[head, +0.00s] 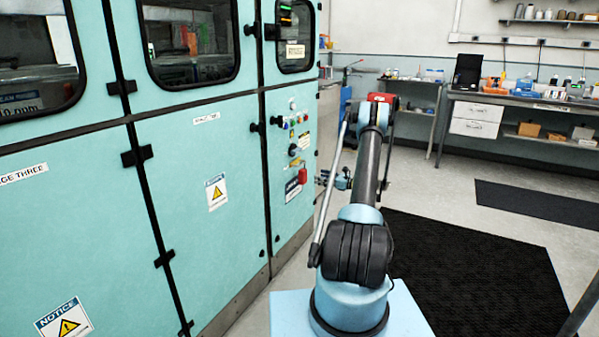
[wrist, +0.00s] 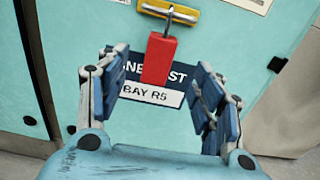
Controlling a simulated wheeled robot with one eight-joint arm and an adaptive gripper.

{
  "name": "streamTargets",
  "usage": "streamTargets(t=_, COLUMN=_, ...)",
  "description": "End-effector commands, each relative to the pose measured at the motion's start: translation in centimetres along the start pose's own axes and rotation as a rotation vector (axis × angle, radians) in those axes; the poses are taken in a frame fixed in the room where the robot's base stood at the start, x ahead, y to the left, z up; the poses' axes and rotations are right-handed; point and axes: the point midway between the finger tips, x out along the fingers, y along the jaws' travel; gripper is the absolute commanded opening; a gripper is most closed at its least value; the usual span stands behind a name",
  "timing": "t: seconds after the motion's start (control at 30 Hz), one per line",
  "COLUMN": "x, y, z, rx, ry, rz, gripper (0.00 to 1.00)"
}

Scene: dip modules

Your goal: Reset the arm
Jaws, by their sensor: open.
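My arm rises from its blue base in the middle of the head view, bends at the top and reaches left toward the turquoise cabinet. My gripper (head: 335,180) shows small beside the cabinet's control panel, partly behind the arm's rod. In the wrist view my gripper (wrist: 160,75) has its two fingers spread wide, with nothing held between them.
The turquoise cabinet (head: 110,200) fills the left side, close to my gripper. A black mat (head: 470,270) lies on open floor at right. A workbench (head: 520,100) with several items stands at the back.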

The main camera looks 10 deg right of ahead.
Motion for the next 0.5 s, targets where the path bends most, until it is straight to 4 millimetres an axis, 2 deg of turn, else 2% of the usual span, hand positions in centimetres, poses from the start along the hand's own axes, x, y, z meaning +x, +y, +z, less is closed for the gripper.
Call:
streamTargets(t=0.27, x=1.6, y=2.3, z=5.6, rx=-0.141, ry=0.106, rz=0.041, gripper=0.61)
streamTargets(t=0.5, x=2.5, y=5.5, z=10.6, rx=-0.288, ry=0.211, rz=0.092, gripper=0.61)
